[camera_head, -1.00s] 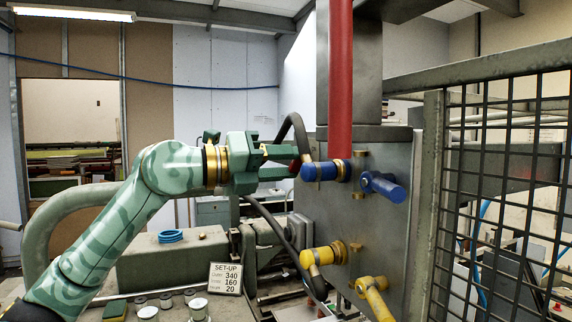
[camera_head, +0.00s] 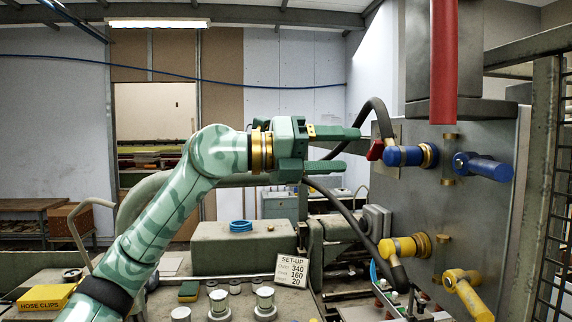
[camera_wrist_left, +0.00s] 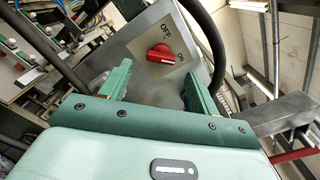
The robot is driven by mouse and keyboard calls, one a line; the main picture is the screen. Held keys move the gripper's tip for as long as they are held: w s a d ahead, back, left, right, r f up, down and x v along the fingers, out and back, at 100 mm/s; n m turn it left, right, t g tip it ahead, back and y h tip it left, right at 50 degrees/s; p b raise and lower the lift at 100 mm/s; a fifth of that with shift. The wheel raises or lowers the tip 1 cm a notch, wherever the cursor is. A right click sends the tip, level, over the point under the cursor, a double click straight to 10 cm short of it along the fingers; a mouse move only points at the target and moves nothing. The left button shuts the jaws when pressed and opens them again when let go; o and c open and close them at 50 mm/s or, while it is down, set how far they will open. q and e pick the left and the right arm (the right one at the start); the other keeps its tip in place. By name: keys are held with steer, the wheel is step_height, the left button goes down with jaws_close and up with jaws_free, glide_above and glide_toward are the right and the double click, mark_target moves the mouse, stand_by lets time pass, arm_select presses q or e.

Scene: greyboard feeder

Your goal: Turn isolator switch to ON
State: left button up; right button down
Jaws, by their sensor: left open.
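The isolator switch is a red knob (camera_wrist_left: 161,53) on a grey plate (camera_wrist_left: 133,40) marked OFF and ON in the left wrist view. Its handle lies across the picture, one end near the ON mark; I cannot tell its exact setting. In the head view the red knob (camera_head: 376,150) shows at the panel's left side, beside a blue hose fitting (camera_head: 405,156). My left gripper (camera_head: 352,150) is open and empty, its fingers pointing at the knob with a small gap. In the wrist view the left gripper's fingers (camera_wrist_left: 157,80) stand on either side below the knob. My right gripper is out of view.
A dark hose (camera_head: 378,108) arches close beside the knob. Blue and yellow valve handles (camera_head: 484,167) (camera_head: 468,293) stick out from the panel (camera_head: 490,225). A bench (camera_head: 240,300) with small parts and a set-up sign (camera_head: 291,268) lies below my arm.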

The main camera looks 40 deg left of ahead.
arm_select(q)
steer(key=b+v, duration=0.4)
steer(key=v, duration=0.7)
steer(key=shift+s, duration=0.15)
steer(key=shift+a, duration=0.1)
